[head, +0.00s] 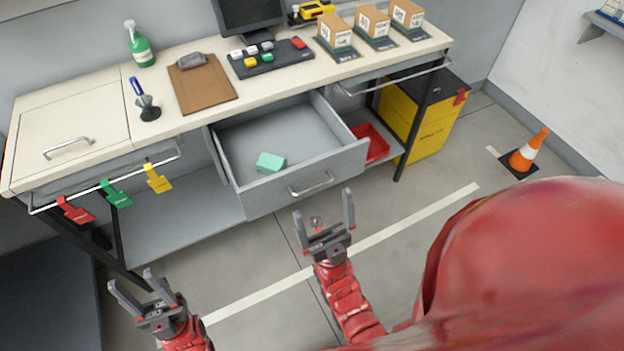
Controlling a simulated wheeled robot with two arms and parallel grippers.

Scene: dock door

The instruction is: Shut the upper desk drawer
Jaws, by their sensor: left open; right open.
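The grey desk drawer (350,158) under the middle of the desk is pulled well out, with its inside showing. A bar handle (311,184) is on its front panel. A mint-green block (270,162) lies inside, near the front left. My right gripper (323,206) is open and empty, in front of the drawer and just below its handle in the picture, apart from it. My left gripper (131,281) is open and empty at the lower left, away from the drawer.
The desk (60,105) bears a clipboard (205,90), a button panel (270,60) and small boxes (372,22). Coloured tags (116,194) hang from a rail at left. A yellow cabinet (430,125) and a cone (530,150) stand right. Floor before the drawer is clear.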

